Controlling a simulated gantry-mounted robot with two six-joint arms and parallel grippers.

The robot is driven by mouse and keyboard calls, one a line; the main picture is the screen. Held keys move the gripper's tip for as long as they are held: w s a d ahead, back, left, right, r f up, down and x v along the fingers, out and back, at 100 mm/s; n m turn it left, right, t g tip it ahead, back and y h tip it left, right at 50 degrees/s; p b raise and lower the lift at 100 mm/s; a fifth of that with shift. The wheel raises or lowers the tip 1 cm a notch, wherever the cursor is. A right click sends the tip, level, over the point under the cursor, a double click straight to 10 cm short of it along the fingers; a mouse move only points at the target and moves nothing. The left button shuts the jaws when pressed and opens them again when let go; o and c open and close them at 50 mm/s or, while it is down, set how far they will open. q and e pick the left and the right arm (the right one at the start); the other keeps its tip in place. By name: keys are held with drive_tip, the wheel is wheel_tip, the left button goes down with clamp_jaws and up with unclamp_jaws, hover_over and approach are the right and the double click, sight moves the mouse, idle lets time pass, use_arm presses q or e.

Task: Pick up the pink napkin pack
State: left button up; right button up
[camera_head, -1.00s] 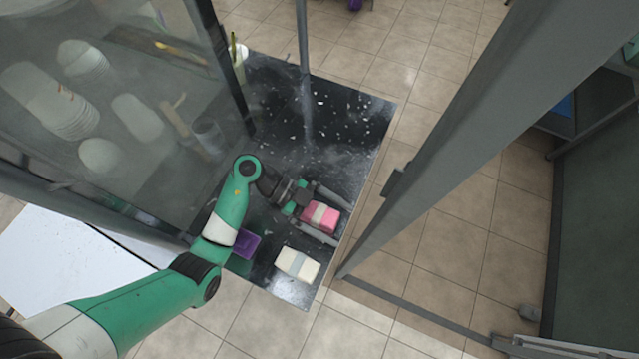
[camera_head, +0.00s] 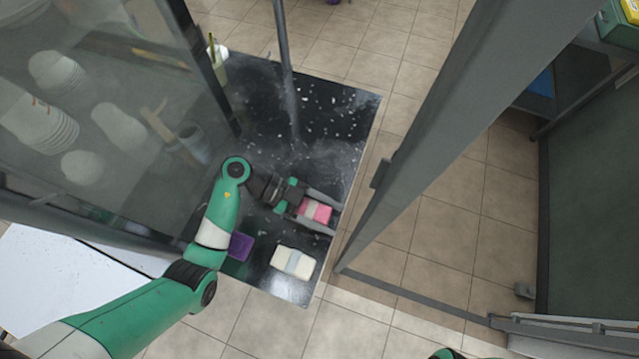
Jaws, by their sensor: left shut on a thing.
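The pink napkin pack (camera_head: 322,213), with a pale band around it, is on or just above the dark speckled counter near its right edge. My left gripper (camera_head: 318,213) has its two fingers on either side of the pack and is shut on it. I cannot tell whether the pack is clear of the counter. My right gripper is not in view; only a small green part of my other arm shows at the bottom edge.
A white napkin pack (camera_head: 293,262) and a purple pack (camera_head: 240,246) lie on the dark counter (camera_head: 330,120) nearby. A grey post (camera_head: 287,75) rises from the counter. A glass cabinet with stacked bowls (camera_head: 40,122) stands left, and a diagonal grey frame (camera_head: 440,130) stands right.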

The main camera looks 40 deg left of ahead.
use_arm(q)
drive_tip(key=shift+r+p, duration=0.3)
drive_tip(key=shift+r, duration=0.3)
wheel_tip(320, 180, up, 3)
drive_tip(key=shift+s+d+r+p, duration=0.1)
drive_tip(key=shift+s+d+p, duration=0.05)
drive_tip(key=shift+p, duration=0.7)
drive_tip(key=s+d+r+p, duration=0.2)
drive_tip(key=s+r+p, duration=0.1)
drive_tip(key=r, duration=0.1)
drive_tip(key=shift+d+r, duration=0.3)
drive_tip(key=shift+r, duration=0.1)
drive_tip(key=s+d+r+p, duration=0.1)
drive_tip(key=s+d, duration=0.1)
drive_tip(key=s+d+r+p, duration=0.1)
drive_tip(key=s+d, duration=0.1)
drive_tip(key=s, duration=0.1)
drive_tip(key=s+d+r, duration=0.1)
drive_tip(key=s+d, duration=0.1)
drive_tip(key=shift+s+d+r+p, duration=0.15)
drive_tip(key=shift+d+r+p, duration=0.05)
drive_tip(key=shift+r+p, duration=0.2)
